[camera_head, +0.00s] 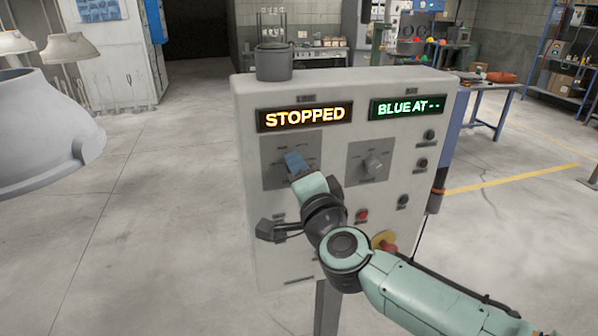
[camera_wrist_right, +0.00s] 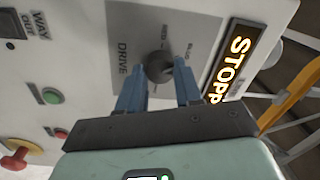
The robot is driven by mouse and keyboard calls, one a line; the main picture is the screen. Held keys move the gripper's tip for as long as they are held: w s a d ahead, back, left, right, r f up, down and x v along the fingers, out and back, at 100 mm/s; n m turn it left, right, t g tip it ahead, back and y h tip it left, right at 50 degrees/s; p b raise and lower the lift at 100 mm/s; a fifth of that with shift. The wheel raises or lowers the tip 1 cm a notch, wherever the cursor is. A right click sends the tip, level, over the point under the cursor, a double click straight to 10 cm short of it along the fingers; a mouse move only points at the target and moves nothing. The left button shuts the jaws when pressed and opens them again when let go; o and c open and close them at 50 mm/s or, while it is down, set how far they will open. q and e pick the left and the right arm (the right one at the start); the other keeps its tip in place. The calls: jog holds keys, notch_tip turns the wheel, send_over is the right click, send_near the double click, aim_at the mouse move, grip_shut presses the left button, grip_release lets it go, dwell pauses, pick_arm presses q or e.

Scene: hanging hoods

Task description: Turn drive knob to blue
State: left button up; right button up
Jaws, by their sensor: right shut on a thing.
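The drive knob (camera_wrist_right: 160,68) is a dark round knob on a grey plate (camera_wrist_right: 200,25) marked DRIVE, with small words around it that look like RED and BLUE. My right gripper (camera_wrist_right: 158,82) is shut on the knob, one blue finger on each side. In the head view my right gripper (camera_head: 296,163) covers the knob on the left plate of the grey control box (camera_head: 350,86). Which way the knob points is hard to tell. The left display (camera_head: 305,116) reads STOPPED in orange; the right display (camera_head: 406,107) reads BLUE AT -- in green. My left gripper is out of view.
A second knob (camera_head: 373,164) is on the right plate. Several small buttons and a red mushroom button (camera_wrist_right: 15,160) with a yellow base sit beside and below. A pale hood (camera_head: 40,130) hangs at the left. The floor left of the box is clear.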

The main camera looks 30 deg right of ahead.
jog(key=o, duration=1)
jog(key=shift+o, duration=0.2)
jog(key=shift+s, duration=0.15)
jog(key=v, duration=1.3)
jog(key=shift+a, duration=0.1)
